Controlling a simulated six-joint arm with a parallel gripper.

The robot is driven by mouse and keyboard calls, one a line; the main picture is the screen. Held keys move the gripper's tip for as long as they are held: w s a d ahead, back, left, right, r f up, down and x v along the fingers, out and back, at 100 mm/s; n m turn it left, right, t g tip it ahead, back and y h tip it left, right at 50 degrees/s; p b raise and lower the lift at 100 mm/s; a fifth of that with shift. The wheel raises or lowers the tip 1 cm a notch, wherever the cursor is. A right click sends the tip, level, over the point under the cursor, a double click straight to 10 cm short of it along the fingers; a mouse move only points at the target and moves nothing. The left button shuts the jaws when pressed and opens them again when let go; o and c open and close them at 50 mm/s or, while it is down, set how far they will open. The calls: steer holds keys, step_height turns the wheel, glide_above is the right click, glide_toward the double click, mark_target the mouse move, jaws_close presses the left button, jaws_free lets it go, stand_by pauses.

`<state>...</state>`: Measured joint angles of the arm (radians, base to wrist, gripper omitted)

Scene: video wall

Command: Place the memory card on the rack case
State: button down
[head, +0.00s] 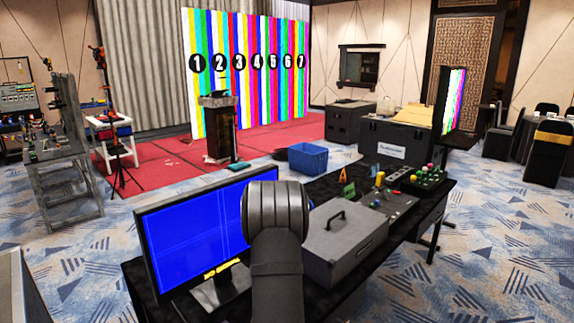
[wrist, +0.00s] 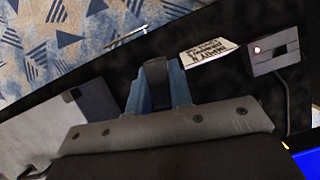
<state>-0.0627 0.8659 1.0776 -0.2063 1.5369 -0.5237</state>
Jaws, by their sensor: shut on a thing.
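My gripper (wrist: 157,85) is shut in the wrist view, above the black tabletop. A blue-grey piece (wrist: 179,84) shows on both sides of its dark middle part; it appears to be the memory card, but most of it is hidden. In the head view my arm hides the gripper and what it holds. A large black case (head: 425,140) with a white label stands on the floor behind the table; it looks like the rack case, though the label is too small to read surely. The gripper is well apart from it.
A grey case with a handle (head: 341,236) and a blue-screened monitor (head: 190,235) stand on the black table. A control panel (head: 425,177) is at its right end. A printed card (wrist: 210,53) and a small grey box (wrist: 274,51) lie near my gripper. A blue crate (head: 308,160) stands beyond.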

steer(key=s+d+f+m+y, duration=0.1)
steer(key=s+d+f+m, duration=0.2)
steer(key=s+f, duration=0.35)
steer(key=s+d+f+m+y, duration=0.2)
steer(key=s+d+f+m, duration=0.2)
steer(key=f, duration=0.5)
steer(key=w+r+n+h, duration=0.1)
steer(key=w+n, duration=0.3)
steer(key=w+a+r+n+t+h, duration=0.1)
steer(key=w+n+h, duration=0.1)
steer(key=w+n, duration=0.3)
steer(key=w+a+r+n+t+h, duration=0.1)
steer(key=w+n, duration=0.3)
steer(key=w, duration=0.1)
steer(key=shift+w+a+r, duration=0.1)
steer(key=shift+w+r, duration=0.05)
steer(key=shift+r, duration=0.15)
steer(key=w+a+r+n+t, duration=0.2)
steer(key=w+r+n, duration=0.1)
steer(key=w+n, duration=0.3)
steer(key=w+a+r+n+t, duration=0.2)
steer(key=w+r+n+t, duration=0.1)
steer(key=w+n, duration=0.3)
steer(key=shift+w+a+r+n+y, duration=0.15)
steer(key=shift+w+n+y, duration=0.15)
steer(key=shift+n, duration=0.5)
step_height(320, 180, down, 10)
steer(key=shift+r, duration=0.2)
steer(key=shift+f, duration=0.1)
